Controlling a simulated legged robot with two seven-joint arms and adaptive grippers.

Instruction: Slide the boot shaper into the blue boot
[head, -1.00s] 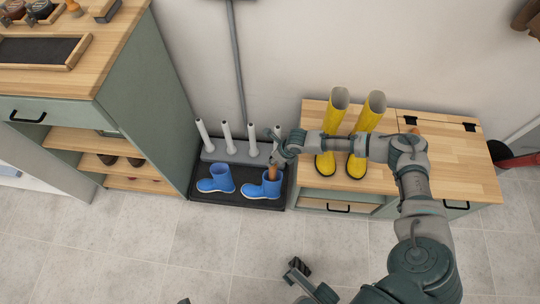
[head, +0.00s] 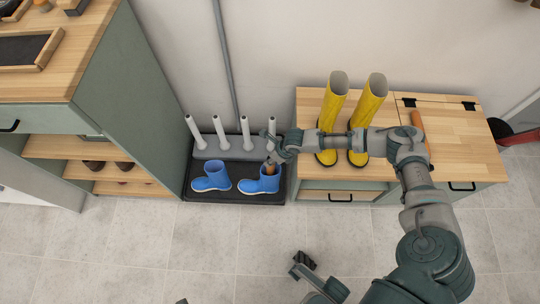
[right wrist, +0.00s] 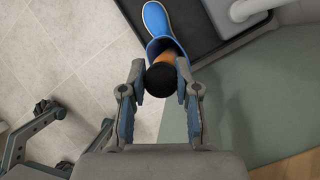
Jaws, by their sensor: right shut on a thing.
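The blue boot on the right of the pair (head: 260,186) stands on the dark tray, its toe to the left. It also shows in the right wrist view (right wrist: 157,20). The boot shaper (right wrist: 161,75) is orange-brown with a black end. My right gripper (head: 270,161) is directly over this boot, shut on the shaper by its black end. In the right wrist view the gripper's fingers (right wrist: 161,85) flank that end. The shaper's lower part is inside the boot opening, so its depth is hidden.
Another blue boot (head: 211,178) stands to the left on the tray (head: 225,198). White posts (head: 221,132) rise behind. Yellow boots (head: 369,105) stand on the wooden bench (head: 450,125) at right, with an orange stick-like object (head: 417,121) partly behind my arm. A green cabinet (head: 140,95) stands left.

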